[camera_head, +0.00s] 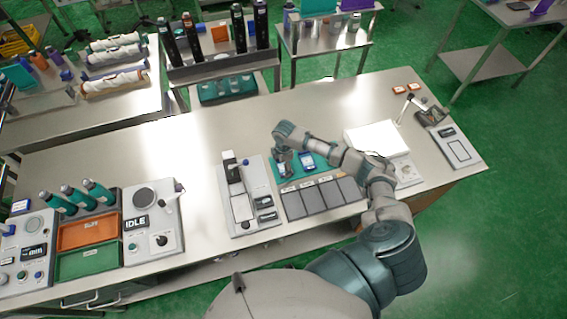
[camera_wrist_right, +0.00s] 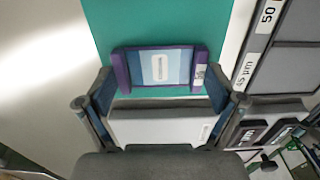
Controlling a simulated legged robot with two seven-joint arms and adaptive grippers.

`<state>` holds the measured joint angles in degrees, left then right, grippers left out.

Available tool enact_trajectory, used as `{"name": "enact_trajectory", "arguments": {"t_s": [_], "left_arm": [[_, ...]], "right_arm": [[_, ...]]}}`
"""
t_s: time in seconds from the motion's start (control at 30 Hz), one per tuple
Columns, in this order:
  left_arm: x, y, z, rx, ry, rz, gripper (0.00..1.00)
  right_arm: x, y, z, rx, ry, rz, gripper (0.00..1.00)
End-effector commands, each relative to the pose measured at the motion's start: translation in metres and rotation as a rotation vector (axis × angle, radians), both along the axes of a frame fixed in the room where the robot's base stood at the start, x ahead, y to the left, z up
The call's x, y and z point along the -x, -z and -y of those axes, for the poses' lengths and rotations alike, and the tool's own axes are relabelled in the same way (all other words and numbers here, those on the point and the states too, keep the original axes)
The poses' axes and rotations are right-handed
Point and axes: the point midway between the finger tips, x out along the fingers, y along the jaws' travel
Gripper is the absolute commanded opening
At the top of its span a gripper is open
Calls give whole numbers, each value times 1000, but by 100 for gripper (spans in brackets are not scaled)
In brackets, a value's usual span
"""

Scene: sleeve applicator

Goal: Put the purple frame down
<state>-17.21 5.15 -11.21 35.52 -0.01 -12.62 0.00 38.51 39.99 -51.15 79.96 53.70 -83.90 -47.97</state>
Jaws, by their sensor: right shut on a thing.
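The purple frame (camera_wrist_right: 121,70) has purple side bars and a blue middle with a pale label, and shows in the right wrist view over a green mat (camera_wrist_right: 160,20). My right gripper (camera_wrist_right: 160,85) is shut on it, with a finger at each side. A pale grey block (camera_wrist_right: 160,125) shows between the fingers nearer the palm. In the head view my right gripper (camera_head: 283,168) is low at the left part of the mat (camera_head: 326,165). A blue piece (camera_head: 307,160) shows just right of it; I cannot tell if this is the same frame. My left gripper is out of view.
Grey labelled panels (camera_head: 320,197) lie along the mat's near side. A device with a pale plate (camera_head: 243,205) stands left of the mat, and a white box (camera_head: 377,140) stands right. An IDLE unit (camera_head: 152,220) and trays (camera_head: 87,232) are farther left. The table behind the mat is clear.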

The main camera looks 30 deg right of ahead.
Motion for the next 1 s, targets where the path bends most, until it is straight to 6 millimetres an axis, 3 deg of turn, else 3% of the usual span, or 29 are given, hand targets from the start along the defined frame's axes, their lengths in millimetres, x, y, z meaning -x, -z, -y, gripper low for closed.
{"name": "enact_trajectory", "arguments": {"t_s": [0.13,0.17,0.2,0.37,0.63,1.0], "left_arm": [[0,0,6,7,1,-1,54],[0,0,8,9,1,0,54],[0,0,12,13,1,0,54],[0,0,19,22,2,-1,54],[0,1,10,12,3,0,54],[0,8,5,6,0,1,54]], "right_arm": [[0,-1,-2,2,-1,1,56],[0,0,-2,2,-1,1,98],[0,0,-2,2,-1,1,100],[0,-1,-5,5,-1,0,100],[-1,-12,-3,3,0,3,100],[-1,-89,-2,1,-1,5,100]]}}
